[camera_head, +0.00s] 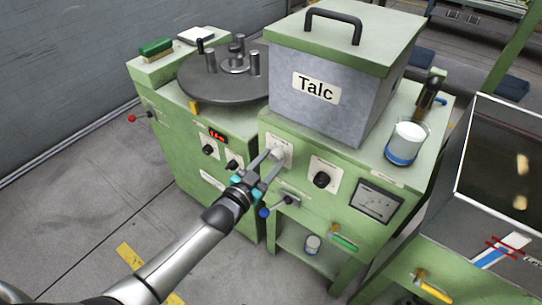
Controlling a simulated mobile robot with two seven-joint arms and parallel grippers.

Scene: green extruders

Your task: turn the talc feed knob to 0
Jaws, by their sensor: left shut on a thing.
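The grey Talc hopper (331,95) with a green lid stands on the green machine. Below it, on the front panel, a knob sits on a white dial plate (287,148); this appears to be the talc feed knob. My left gripper (273,160) reaches up from the lower left and is shut on this knob. The fingers cover most of the knob, so its pointer and setting cannot be read. My right gripper is not in view.
A black knob (321,179) on another plate and a gauge (377,200) are to the right. A blue-ended lever (265,212) is just below the gripper. Two black knobs and a red display (217,136) are to the left. A beaker of white powder (406,144) stands on top.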

